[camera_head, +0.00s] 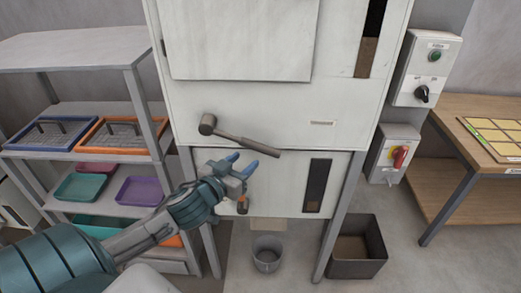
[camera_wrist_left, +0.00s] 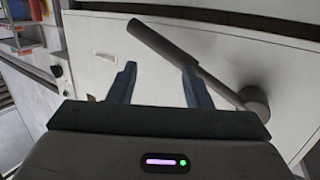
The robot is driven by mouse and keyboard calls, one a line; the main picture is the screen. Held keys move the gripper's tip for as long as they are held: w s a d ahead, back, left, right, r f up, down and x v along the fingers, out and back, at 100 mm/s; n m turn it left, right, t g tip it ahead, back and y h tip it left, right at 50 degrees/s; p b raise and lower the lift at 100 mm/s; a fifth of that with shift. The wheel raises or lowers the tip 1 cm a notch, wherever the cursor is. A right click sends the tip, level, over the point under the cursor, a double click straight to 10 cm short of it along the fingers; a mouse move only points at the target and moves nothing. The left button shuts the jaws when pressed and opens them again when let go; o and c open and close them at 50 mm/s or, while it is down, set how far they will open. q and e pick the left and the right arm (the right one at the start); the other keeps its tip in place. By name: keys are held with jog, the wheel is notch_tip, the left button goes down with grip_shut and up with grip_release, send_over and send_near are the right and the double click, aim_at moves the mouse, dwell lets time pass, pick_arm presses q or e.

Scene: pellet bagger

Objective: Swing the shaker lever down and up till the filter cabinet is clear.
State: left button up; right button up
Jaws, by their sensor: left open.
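The shaker lever (camera_head: 243,140) is a dark bar on a round hub on the white cabinet (camera_head: 270,100). It slopes down to the right from the hub to its thicker grip end. My left gripper (camera_head: 243,163) is open and empty, just below the lever's grip, fingers pointing up toward it. In the left wrist view the lever (camera_wrist_left: 185,55) passes beyond the open fingertips (camera_wrist_left: 159,68), and nothing is between them. A tall dark window (camera_head: 371,35) at the cabinet's upper right shows brown in its lower part. My right gripper is out of view.
A lower panel has another dark window (camera_head: 317,185) and a small orange-and-dark part (camera_head: 242,205). A bucket (camera_head: 267,255) and a dark bin (camera_head: 373,262) stand on the floor. A shelf with trays (camera_head: 135,192) is left; switch boxes (camera_head: 424,68) and a wooden table (camera_head: 480,115) are right.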

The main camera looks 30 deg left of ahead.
aim_at(259, 151)
pick_arm(q)
jog(key=w+n+p, duration=0.1)
jog(key=w+n, duration=0.2)
jog(key=n, duration=0.1)
jog(key=w+f+n+t+p, duration=0.1)
jog(key=w+n, duration=0.2)
jog(key=n, duration=0.1)
jog(key=w+n+p, duration=0.1)
jog(key=w+n, duration=0.1)
jog(key=n, duration=0.3)
jog(key=shift+w+a+f+p, duration=0.1)
jog(key=shift+w+f+p, duration=0.15)
jog(key=shift+w+p, duration=0.15)
jog(key=shift+w+f, duration=0.15)
jog(key=shift+w, duration=0.3)
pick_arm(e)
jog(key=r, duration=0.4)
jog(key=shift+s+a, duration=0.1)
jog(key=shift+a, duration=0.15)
pick_arm(q)
grip_shut()
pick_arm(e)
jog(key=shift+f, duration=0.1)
